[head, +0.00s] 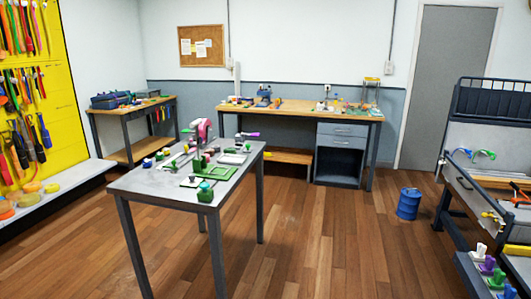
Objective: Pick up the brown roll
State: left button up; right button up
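I cannot make out a roll that is clearly brown. Several small round roll-like things sit on the pale shelf (58,195) at the left, below the yellow wall panel. They look yellow and orange, such as an orange one (5,208) at the picture's left edge and a yellow one (31,187) farther along. They are too small to tell their exact kind. Neither of my grippers is in view.
A grey table (132,186) with small tools stands in the middle. Workbenches (300,108) line the back. A blue drum (408,203) stands on the floor, and a rack (493,135) is at the right. The wooden floor between the shelf and grey table is clear.

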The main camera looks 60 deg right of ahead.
aim_at(211, 151)
jog(key=z, duration=1.45)
